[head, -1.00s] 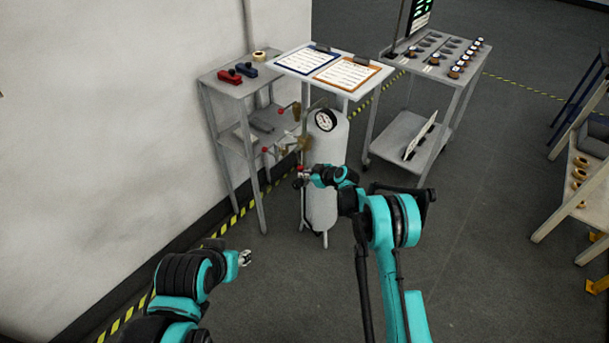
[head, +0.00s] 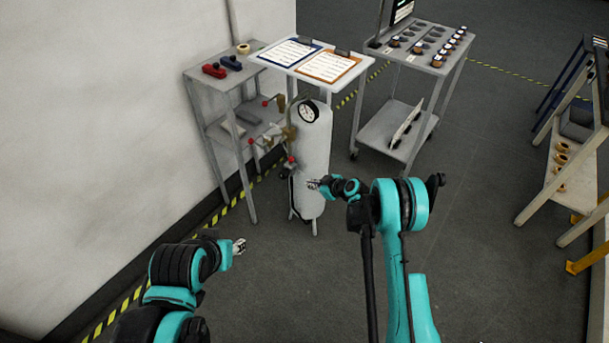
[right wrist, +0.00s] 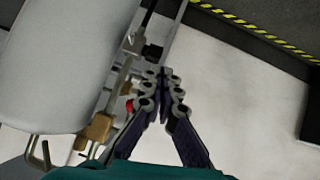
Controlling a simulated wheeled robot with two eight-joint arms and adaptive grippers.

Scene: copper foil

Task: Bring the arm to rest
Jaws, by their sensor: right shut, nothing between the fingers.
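My right arm (head: 395,235) reaches forward from the bottom of the head view. Its gripper (head: 312,184) is small there and sits in front of the lower part of the white cylinder (head: 314,150). In the right wrist view the gripper's fingers (right wrist: 162,78) are together with nothing between them. The cylinder (right wrist: 55,65) fills the left of that view, with a brass fitting and a red knob beside the fingers. I cannot tell whether the fingers touch anything. My left gripper (head: 239,246) is low at the left, in front of the wall; its jaws are too small to read.
Valves with red knobs (head: 291,160) stick out left of the cylinder. A grey shelf table (head: 225,80) stands by the wall, a stand with clipboards (head: 345,85) above the cylinder, a grey cart (head: 385,130) behind. Floor right of my right arm is clear up to a rack (head: 545,190).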

